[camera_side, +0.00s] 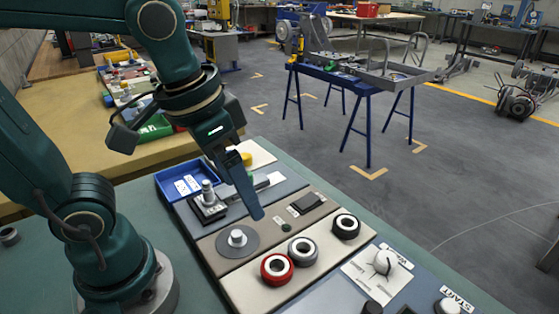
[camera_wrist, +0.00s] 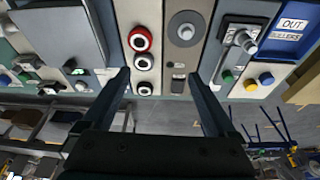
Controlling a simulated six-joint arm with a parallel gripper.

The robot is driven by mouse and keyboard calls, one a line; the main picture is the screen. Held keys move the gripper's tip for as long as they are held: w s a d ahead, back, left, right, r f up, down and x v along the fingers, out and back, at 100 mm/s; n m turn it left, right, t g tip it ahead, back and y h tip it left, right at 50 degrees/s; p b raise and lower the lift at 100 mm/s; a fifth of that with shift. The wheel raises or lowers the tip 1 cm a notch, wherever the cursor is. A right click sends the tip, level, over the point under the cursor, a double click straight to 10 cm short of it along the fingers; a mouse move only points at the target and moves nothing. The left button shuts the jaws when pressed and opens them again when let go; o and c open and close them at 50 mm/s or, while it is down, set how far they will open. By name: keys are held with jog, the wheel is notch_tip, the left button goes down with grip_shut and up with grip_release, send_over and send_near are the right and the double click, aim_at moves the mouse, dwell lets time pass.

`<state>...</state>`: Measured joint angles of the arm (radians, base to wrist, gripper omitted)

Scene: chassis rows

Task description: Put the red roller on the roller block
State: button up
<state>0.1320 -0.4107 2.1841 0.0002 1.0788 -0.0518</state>
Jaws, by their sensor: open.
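The red roller (camera_side: 277,268) is a ring with a white centre, at the front of a pale panel. It also shows in the wrist view (camera_wrist: 140,38), at the head of a line of rollers. A dark block with an upright metal post (camera_side: 207,201) stands on a grey panel; it also shows in the wrist view (camera_wrist: 242,43). A flat grey disc with a short peg (camera_side: 238,238) lies between them. I cannot tell by label which is the roller block; both posts look bare. My gripper (camera_side: 256,214) is open and empty above the panels, apart from the red roller; its fingers (camera_wrist: 158,76) show in the wrist view.
A grey roller (camera_side: 303,250) and a black roller (camera_side: 346,226) sit behind the red one. A blue tray (camera_side: 172,188) is at the back left. A white dial (camera_side: 384,263) stands to the right. A small dark switch (camera_side: 307,203) lies beyond my gripper.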

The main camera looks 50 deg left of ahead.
jog(key=shift+s+a+f+n+t, duration=0.25)
jog(key=shift+s+a+f+t, duration=0.1)
jog(key=shift+s+a+t, duration=0.25)
jog(key=shift+s+a+f+n+t, duration=0.25)
jog(key=shift+s+a+f+t, duration=0.1)
jog(key=shift+s+a+t, duration=0.25)
